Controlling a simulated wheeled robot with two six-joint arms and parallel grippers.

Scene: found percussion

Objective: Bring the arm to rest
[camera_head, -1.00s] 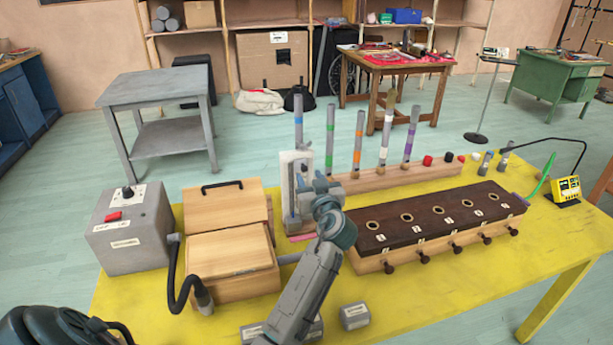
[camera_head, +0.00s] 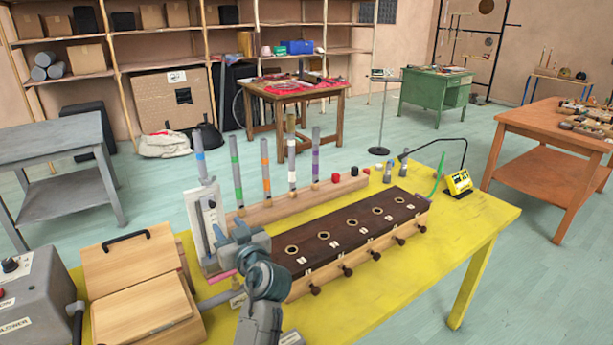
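My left arm reaches up from the bottom edge, and its grey-blue gripper (camera_head: 228,243) is in front of the foot of a white upright gauge board (camera_head: 207,222). The fingers are small and partly hidden by the wrist, so I cannot tell whether they are open or hold anything. A pink strip (camera_head: 223,275) lies just below the gripper. To the right is a long dark-topped wooden block (camera_head: 345,232) with a row of round holes and knobs along its front. My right gripper is not in view.
A yellow table (camera_head: 400,285) carries everything, with its front right clear. Behind the block, a wooden rack (camera_head: 258,216) holds upright grey tubes with coloured bands. An open wooden box (camera_head: 140,310) and a grey machine (camera_head: 30,295) stand left. A yellow meter (camera_head: 459,183) stands at the far right corner.

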